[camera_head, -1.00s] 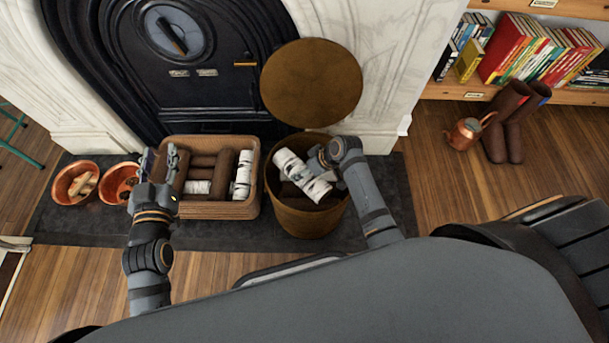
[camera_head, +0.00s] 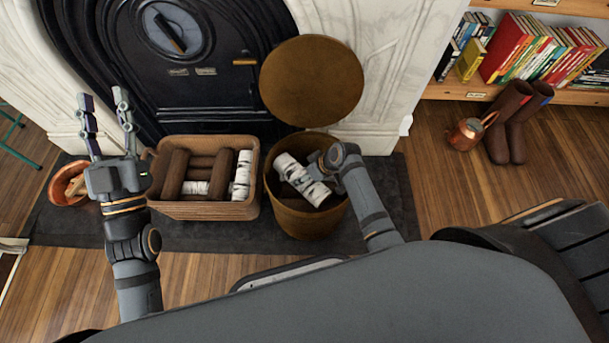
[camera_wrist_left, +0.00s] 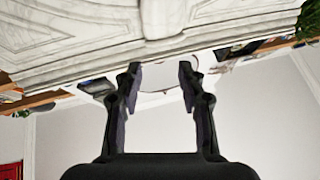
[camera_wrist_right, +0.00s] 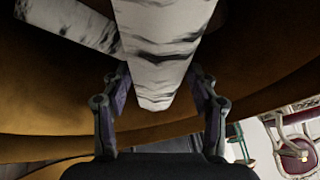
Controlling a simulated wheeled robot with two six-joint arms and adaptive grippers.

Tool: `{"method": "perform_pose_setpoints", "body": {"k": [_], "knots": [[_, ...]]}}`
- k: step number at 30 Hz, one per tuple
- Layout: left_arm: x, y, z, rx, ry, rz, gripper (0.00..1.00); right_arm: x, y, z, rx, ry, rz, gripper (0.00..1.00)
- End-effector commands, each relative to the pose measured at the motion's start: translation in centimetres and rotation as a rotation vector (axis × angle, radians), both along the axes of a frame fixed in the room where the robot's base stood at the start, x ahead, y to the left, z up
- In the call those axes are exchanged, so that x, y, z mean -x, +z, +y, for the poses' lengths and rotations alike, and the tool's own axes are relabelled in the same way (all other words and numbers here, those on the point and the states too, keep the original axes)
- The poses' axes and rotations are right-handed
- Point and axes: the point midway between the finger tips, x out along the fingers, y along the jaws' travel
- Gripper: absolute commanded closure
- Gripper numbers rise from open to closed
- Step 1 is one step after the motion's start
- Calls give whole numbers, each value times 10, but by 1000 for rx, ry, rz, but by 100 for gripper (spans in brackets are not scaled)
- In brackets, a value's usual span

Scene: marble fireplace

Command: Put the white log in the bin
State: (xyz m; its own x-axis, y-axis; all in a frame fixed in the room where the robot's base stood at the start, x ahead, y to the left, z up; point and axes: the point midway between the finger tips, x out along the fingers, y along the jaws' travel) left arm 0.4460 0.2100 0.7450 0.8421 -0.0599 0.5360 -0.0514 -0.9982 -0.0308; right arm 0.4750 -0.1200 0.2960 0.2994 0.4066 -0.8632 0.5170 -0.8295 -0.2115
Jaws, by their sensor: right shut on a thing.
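A white birch-like log (camera_head: 290,168) with dark marks lies tilted within the mouth of the round brown bin (camera_head: 305,224). My right gripper (camera_head: 318,167) is shut on this log near its middle. In the right wrist view the log (camera_wrist_right: 165,40) runs between the fingers, with the brown bin wall (camera_wrist_right: 45,95) around it. Part of another white log (camera_wrist_right: 75,25) shows at the upper left there. The bin's round lid (camera_head: 312,82) stands open behind it. My left gripper (camera_head: 102,95) is open and empty, raised at the left. In the left wrist view its fingers (camera_wrist_left: 160,78) are apart.
A wicker basket (camera_head: 205,210) with brown and white logs stands left of the bin. An orange bowl (camera_head: 66,184) sits farther left, partly hidden by my left arm. The dark stove (camera_head: 215,110) is behind. A copper kettle (camera_head: 465,134) and brown boots (camera_head: 507,120) stand at the right.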

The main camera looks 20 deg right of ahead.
Motion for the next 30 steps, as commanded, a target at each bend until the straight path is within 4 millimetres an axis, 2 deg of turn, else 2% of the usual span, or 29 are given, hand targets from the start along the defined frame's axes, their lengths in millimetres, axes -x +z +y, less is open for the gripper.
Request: {"method": "perform_pose_setpoints", "body": {"k": [21, 22, 26, 30], "knots": [[6, 11, 0, 0, -1, -54, 60, -1, -11, 0, -1, 0, -2, 92], [6, 12, 0, 0, -1, -56, 60, 0, -12, 0, 0, 0, 0, 38], [6, 12, 0, 0, -1, -57, 60, 0, -12, 0, 0, 0, 0, 20], [6, 12, 0, 0, -1, -56, 60, 0, -12, 0, 0, 0, 0, 18]]}}
